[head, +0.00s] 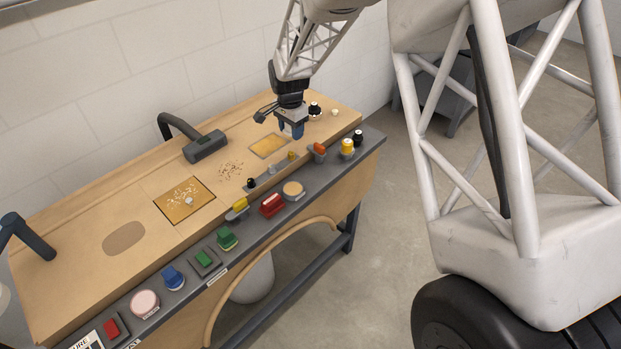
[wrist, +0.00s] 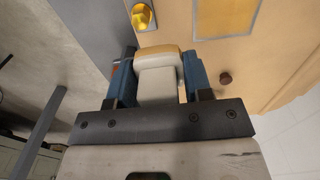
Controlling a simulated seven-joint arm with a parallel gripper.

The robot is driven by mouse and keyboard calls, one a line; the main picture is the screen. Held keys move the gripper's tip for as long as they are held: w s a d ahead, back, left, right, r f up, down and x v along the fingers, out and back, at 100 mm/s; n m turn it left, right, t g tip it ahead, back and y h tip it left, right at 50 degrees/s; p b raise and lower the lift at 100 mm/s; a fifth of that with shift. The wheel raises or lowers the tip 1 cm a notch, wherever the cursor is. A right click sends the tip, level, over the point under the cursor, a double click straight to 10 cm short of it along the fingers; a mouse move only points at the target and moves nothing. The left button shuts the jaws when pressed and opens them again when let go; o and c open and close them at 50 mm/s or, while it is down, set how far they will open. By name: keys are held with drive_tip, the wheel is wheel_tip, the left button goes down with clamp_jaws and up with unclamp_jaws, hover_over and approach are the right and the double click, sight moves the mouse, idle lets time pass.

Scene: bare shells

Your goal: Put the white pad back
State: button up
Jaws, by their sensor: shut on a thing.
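My gripper (head: 292,130) hangs over the far right part of the wooden bench, near the yellow panel. In the wrist view its two blue fingers (wrist: 165,75) are closed on the sides of a pale, off-white block with a tan far edge, which looks like the white pad (wrist: 157,82). The head view does not show the pad clearly, as the gripper covers it. I cannot tell whether the pad touches the bench.
Coloured buttons and knobs line the front grey strip (head: 190,286), including a yellow knob (head: 347,147).

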drive_tip(key=s+d+f, duration=0.1)
drive_tip(key=s+d, duration=0.2)
drive_tip(key=s, duration=0.5)
drive_tip(key=s+d+f, duration=0.2)
drive_tip(key=s+d, duration=0.1)
drive_tip(key=s, duration=0.5)
drive_tip(key=s+d+f, duration=0.2)
drive_tip(key=s+d, duration=0.1)
drive_tip(key=s, duration=0.5)
drive_tip(key=shift+s+d, duration=0.25)
drive_tip(key=shift+s, duration=0.05)
drive_tip(key=shift+w, duration=0.1)
hover_over(311, 179)
drive_tip(key=shift+f, duration=0.65)
drive_tip(key=shift+f, duration=1.8)
drive_tip(key=shift+f, duration=0.15)
